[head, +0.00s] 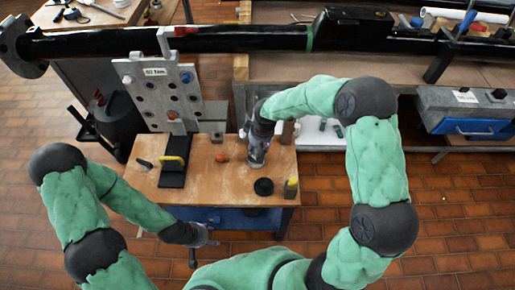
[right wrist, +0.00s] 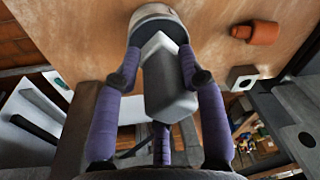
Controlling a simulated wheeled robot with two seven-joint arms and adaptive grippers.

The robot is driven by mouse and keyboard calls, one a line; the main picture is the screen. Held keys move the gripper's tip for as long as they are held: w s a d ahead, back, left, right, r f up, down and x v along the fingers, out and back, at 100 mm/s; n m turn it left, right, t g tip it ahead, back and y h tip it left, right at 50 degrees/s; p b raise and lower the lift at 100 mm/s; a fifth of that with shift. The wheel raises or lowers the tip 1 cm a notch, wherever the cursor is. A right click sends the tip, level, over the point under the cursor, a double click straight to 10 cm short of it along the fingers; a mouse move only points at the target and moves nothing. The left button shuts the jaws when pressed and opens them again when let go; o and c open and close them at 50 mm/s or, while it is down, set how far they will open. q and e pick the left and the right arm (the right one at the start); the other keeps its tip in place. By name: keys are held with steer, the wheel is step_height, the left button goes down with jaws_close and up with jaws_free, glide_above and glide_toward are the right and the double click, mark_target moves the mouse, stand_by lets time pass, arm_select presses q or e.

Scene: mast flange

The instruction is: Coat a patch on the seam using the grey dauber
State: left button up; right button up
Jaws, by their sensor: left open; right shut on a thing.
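My right gripper (head: 257,160) is over the wooden table. In the right wrist view its purple-padded fingers (right wrist: 165,85) are shut on the grey dauber (right wrist: 172,95), a blocky grey handle. The dauber's far end meets a round pale metal piece (right wrist: 155,18) at the wooden surface; whether it is inside or against it I cannot tell. The black mast (head: 260,38) runs across the top of the head view, with a green band (head: 314,32) around it. I cannot make out which line is the seam. My left gripper (head: 208,236) is open and empty, low beside the table's front edge.
On the table (head: 215,185) are an orange piece (head: 222,157), a black ring-like piece (head: 263,187), a yellow-topped block (head: 291,187) and a black stand (head: 173,172) with a yellow handle. A perforated grey plate (head: 165,95) rises behind. A bench (head: 290,70) stands at the back right.

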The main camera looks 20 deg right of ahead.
steer(key=shift+f, duration=0.5)
stand_by(1.2)
steer(key=shift+r+p, duration=2.3)
steer(key=shift+r, duration=1.25)
